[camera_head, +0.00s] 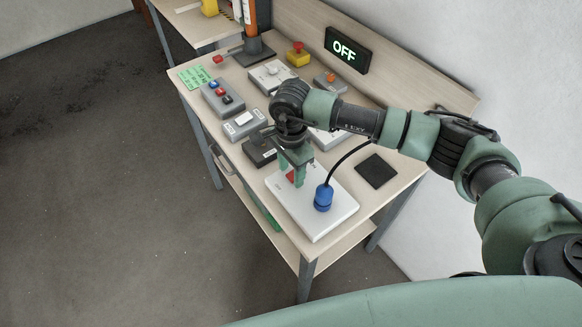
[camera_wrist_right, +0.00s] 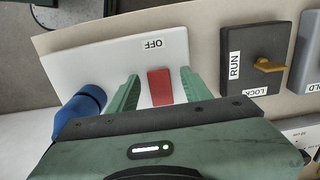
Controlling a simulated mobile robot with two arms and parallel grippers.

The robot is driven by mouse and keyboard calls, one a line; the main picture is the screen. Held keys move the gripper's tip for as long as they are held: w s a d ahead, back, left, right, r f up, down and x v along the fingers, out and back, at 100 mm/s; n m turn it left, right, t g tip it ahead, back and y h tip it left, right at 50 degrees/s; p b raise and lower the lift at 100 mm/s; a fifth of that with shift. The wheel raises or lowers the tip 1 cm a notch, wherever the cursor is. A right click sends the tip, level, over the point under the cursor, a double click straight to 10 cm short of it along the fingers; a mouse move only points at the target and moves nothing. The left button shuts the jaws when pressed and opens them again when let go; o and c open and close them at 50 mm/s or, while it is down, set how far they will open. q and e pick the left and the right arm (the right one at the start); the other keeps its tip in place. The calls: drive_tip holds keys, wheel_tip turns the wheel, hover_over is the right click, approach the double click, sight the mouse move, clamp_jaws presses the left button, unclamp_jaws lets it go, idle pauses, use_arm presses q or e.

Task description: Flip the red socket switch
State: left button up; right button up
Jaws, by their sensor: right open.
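The red socket switch (camera_wrist_right: 160,87) is a red rocker on a white socket plate (camera_head: 318,224) at the near end of the table. The word OFF is printed on the plate by the switch in the wrist view. A blue plug (camera_head: 323,197) with a dark cable sits on the same plate; it also shows in the wrist view (camera_wrist_right: 80,112). My right gripper (camera_head: 293,178) is open over the plate, with one green finger on each side of the switch; in the wrist view (camera_wrist_right: 158,90) gaps show between the fingers and the switch. My left gripper is not in view.
A dark box with a yellow RUN/LOCK knob (camera_wrist_right: 267,65) is beside the plate. Several switch boxes, a yellow-based red button (camera_head: 298,54) and a lit OFF sign (camera_head: 346,49) stand farther back. A black square pad (camera_head: 376,171) lies right of the plate.

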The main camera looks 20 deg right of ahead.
drive_tip(key=shift+s, duration=0.1)
drive_tip(key=c, duration=1)
clamp_jaws()
drive_tip(key=shift+f+b, duration=0.2)
drive_tip(key=shift+b, duration=0.35)
drive_tip(key=y+b, duration=0.1)
drive_tip(key=b, duration=0.1)
drive_tip(key=g+y+b, duration=0.1)
drive_tip(key=y+b, duration=0.1)
drive_tip(key=b, duration=0.1)
drive_tip(key=shift+w+d+f, duration=0.1)
drive_tip(key=shift+w+d, duration=0.1)
drive_tip(key=shift+d, duration=0.2)
drive_tip(key=shift+d+r+y+b, duration=0.1)
drive_tip(key=shift+r+y+b, duration=0.25)
drive_tip(key=shift+b, duration=0.5)
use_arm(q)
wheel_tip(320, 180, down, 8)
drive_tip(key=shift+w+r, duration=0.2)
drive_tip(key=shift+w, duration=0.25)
use_arm(e)
drive_tip(key=shift+r, duration=0.15)
drive_tip(key=o, duration=1)
unclamp_jaws()
